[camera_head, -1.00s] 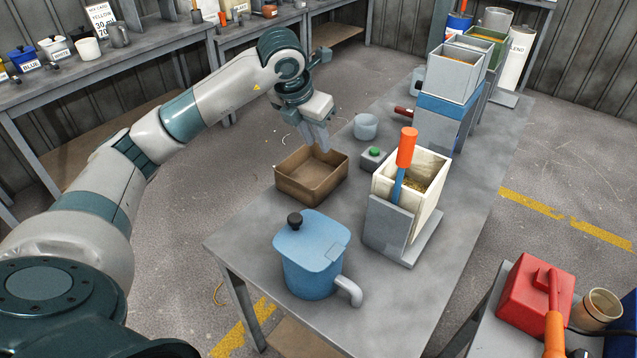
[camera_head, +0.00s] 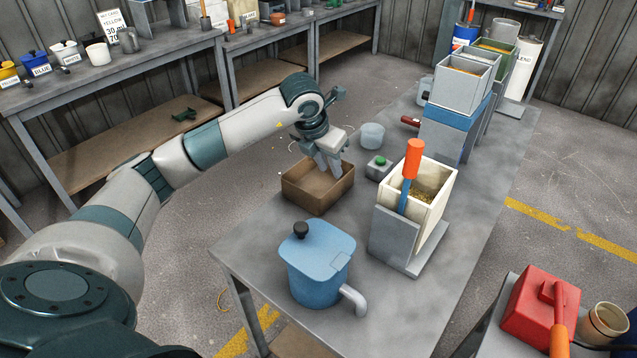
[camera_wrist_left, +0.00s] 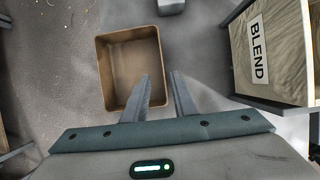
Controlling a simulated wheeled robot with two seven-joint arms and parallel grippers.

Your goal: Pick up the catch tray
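The catch tray looks to be the brown open box (camera_head: 336,197), empty, on the near left side of the grey table. It also shows in the left wrist view (camera_wrist_left: 128,65). My left gripper (camera_head: 331,176) is over the tray's far side, pointing down. In the wrist view its two fingers (camera_wrist_left: 166,88) are apart, with one over the tray's inside and one beyond its right wall. Nothing is visibly clamped, and I cannot tell whether either finger touches the wall. My right gripper is out of view.
A blue lidded can (camera_head: 318,275) stands in front of the tray. A cream bin with an orange-handled tool (camera_head: 413,160) sits on a grey stand to the right.

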